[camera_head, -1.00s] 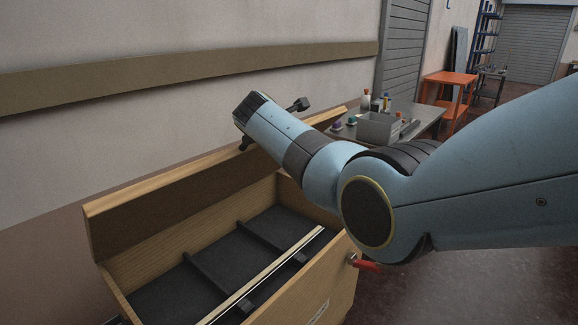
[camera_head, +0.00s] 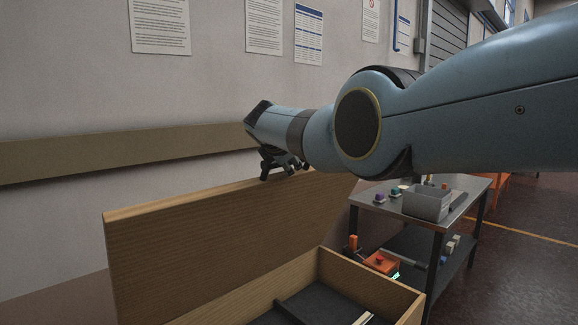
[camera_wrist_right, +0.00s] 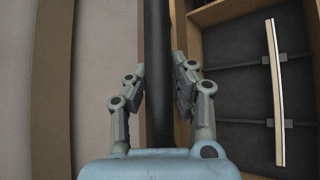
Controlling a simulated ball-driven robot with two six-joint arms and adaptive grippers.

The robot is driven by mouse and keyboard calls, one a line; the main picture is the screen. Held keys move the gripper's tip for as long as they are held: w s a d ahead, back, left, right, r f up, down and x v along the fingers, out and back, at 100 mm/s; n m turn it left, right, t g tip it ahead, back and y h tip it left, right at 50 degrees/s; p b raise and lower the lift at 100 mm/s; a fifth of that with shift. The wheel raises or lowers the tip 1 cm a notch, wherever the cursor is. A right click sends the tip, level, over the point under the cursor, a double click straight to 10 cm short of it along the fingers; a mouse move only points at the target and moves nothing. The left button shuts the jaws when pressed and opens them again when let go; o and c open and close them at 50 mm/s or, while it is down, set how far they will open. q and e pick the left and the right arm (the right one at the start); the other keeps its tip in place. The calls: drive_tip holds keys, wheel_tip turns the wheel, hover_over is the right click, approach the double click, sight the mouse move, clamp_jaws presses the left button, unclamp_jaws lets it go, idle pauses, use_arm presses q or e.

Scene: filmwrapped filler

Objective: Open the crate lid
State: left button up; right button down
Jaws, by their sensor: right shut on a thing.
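The wooden crate (camera_head: 372,282) stands at the bottom of the head view, with its dark interior partly showing. Its lid (camera_head: 205,240) is raised and stands close to upright along the wall side. My right gripper (camera_head: 278,168) is at the lid's top edge and shut on it. In the right wrist view, the fingers of this gripper (camera_wrist_right: 158,85) lie on both sides of a dark upright strip, which appears to be the lid's edge. The crate's inside (camera_wrist_right: 240,90) shows to the right there. My left gripper is not in view.
A wall with a wooden rail (camera_head: 120,150) runs behind the lid. A metal cart (camera_head: 455,215) with a grey bin (camera_head: 427,203) and small items stands right of the crate. A long pale strip (camera_wrist_right: 276,90) lies inside the crate. Floor on the right is clear.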

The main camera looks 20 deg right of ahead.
drive_tip(key=shift+w+d+r, duration=0.1)
drive_tip(key=shift+r, duration=0.25)
drive_tip(key=c, duration=1.4)
unclamp_jaws()
drive_tip(key=shift+c, duration=0.2)
drive_tip(key=o, duration=0.4)
drive_tip(key=shift+s, duration=0.3)
drive_tip(key=shift+c, duration=0.2)
drive_tip(key=shift+w+f, duration=0.1)
drive_tip(key=shift+f, duration=0.05)
drive_tip(key=v, duration=1.2)
